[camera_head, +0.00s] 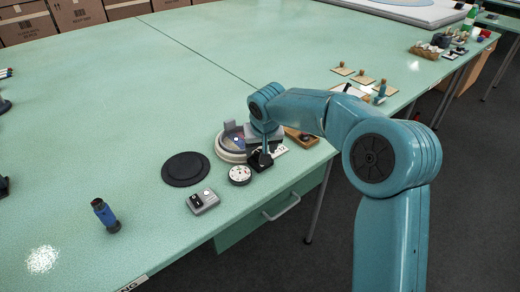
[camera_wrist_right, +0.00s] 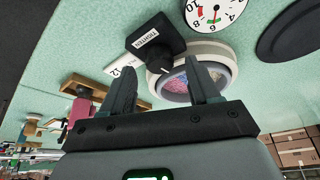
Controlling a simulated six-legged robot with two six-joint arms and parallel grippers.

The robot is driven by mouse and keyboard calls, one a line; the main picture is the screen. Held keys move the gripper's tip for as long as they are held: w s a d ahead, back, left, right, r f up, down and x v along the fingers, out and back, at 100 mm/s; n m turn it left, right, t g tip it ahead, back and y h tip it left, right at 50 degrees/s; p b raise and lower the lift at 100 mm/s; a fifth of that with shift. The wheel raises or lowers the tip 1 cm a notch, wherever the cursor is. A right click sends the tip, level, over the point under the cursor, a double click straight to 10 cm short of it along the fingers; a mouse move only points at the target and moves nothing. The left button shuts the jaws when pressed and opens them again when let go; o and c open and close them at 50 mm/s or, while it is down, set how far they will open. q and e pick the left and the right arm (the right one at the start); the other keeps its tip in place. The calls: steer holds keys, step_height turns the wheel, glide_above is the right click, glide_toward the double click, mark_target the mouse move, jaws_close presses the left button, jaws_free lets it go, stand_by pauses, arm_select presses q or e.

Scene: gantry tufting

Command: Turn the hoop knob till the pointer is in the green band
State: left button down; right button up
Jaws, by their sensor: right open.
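The round white gauge (camera_head: 240,174) lies on the bench in front of the hoop; in the wrist view its dial (camera_wrist_right: 214,12) is cut off by the top edge, with red and green marks. I cannot tell where its pointer stands. The black knob (camera_wrist_right: 158,37) labelled TIGHTEN sits beside the round embroidery hoop (camera_head: 231,150), whose pale rim and coloured fabric also show in the wrist view (camera_wrist_right: 190,62). My right gripper (camera_wrist_right: 160,72) is open and empty, its fingertips close to the knob and hoop; in the head view the arm partly hides both. My left gripper is not visible.
A black disc (camera_head: 186,169), a grey switch box (camera_head: 203,201) and a blue cylinder (camera_head: 105,215) stand left of the gauge. A wooden tray (camera_head: 302,138) lies to the right of the hoop.

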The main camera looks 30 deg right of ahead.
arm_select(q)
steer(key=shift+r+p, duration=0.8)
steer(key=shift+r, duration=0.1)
arm_select(e)
steer(key=v, duration=1.4)
steer(key=shift+s+r, duration=0.2)
steer(key=shift+r, duration=0.05)
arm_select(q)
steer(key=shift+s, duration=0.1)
arm_select(e)
steer(key=shift+s, duration=0.1)
